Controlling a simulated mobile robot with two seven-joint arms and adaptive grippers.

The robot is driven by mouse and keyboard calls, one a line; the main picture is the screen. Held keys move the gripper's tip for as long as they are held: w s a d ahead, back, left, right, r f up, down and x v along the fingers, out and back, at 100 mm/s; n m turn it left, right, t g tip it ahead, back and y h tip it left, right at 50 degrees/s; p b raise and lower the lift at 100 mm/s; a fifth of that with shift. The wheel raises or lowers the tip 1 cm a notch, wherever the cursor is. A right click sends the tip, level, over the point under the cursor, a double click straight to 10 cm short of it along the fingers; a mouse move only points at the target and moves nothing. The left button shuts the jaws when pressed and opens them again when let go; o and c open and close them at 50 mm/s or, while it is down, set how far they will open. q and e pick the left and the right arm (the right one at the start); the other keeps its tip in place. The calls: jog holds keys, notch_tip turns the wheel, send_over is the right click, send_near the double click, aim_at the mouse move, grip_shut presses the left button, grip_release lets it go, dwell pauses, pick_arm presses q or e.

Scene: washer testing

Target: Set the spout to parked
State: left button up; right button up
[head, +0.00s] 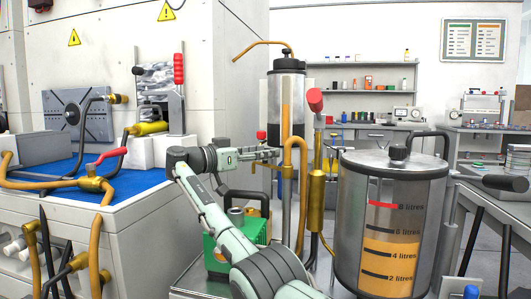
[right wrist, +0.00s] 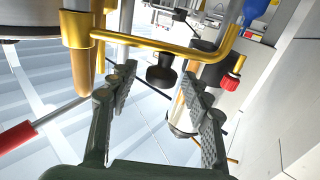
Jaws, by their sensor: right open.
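My right gripper (head: 268,154) reaches in from the lower middle in the head view, in front of the tall metal canister (head: 286,88). Its fingers (right wrist: 160,95) are apart and empty in the right wrist view. A bent brass tube (right wrist: 150,41) runs across beyond the fingertips there, from a brass fitting (right wrist: 76,30) at the left. A black knob (right wrist: 161,75) shows between the fingertips, apart from them. In the head view a hooked copper-coloured tube (head: 302,165) stands just right of the gripper. I cannot tell which tube is the spout. My left gripper is not in view.
A steel tank (head: 353,225) with litre marks stands close at the right. A red-ended lever (head: 315,99) and a brass cylinder (head: 317,190) stand beside it. A green box (head: 222,238) is behind my forearm. A blue-topped bench (head: 62,190) with pipes is at the left.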

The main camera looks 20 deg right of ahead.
jog(key=v, duration=1.1)
